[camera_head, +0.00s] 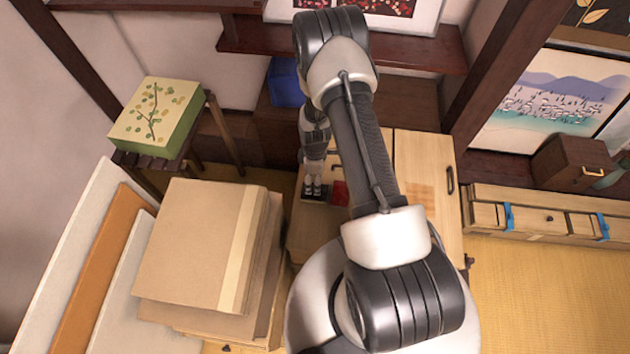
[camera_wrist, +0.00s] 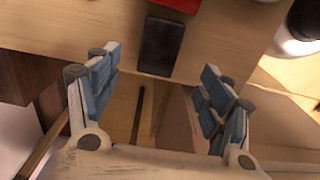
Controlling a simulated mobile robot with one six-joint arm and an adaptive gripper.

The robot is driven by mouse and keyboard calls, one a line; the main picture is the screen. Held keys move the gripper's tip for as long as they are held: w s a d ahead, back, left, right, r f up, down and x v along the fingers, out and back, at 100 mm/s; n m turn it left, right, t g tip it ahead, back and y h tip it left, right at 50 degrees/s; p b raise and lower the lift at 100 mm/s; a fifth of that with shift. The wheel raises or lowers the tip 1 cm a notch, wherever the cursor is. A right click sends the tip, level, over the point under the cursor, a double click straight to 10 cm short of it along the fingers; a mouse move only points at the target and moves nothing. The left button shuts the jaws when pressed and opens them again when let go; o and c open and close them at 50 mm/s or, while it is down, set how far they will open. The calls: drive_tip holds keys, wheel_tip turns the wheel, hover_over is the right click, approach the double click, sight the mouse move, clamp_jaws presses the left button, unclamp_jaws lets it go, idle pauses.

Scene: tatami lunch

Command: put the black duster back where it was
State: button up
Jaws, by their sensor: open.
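A black block that looks like the duster (camera_wrist: 161,46) lies on a light wooden surface in the wrist view. It sits ahead of my gripper (camera_wrist: 160,72), in line with the gap between the two blue-padded fingers. The fingers are spread, with nothing held between them. In the head view my gripper (camera_head: 314,184) points down over the wooden cabinet top, and the duster is mostly hidden there by my gripper and arm.
A red object (camera_head: 340,192) lies just right of my gripper. A stack of cardboard boxes (camera_head: 195,240) stands close on the left, with a green patterned box (camera_head: 156,112) on a small stand behind. A dark shelf (camera_head: 410,52) runs above the back.

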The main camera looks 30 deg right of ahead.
drive_tip(key=a+r+m+t, duration=0.1)
drive_tip(key=a+r+m, duration=0.1)
drive_tip(key=r, duration=1.4)
drive_tip(key=a+r+m+t, duration=0.1)
drive_tip(key=a+r+m, duration=0.15)
drive_tip(key=r, duration=1.35)
drive_tip(key=s+a+r+m+t, duration=0.1)
drive_tip(key=s+a+r+m, duration=0.2)
drive_tip(key=s+r, duration=0.75)
drive_tip(key=s+a+r+m+t, duration=0.1)
drive_tip(key=s+r+m, duration=0.2)
drive_tip(key=s+r, duration=0.3)
drive_tip(key=s, duration=0.4)
drive_tip(key=shift+s+a+r+m+t, duration=0.15)
drive_tip(key=shift+s+a+m+t, duration=0.15)
drive_tip(key=shift+a+m, duration=0.05)
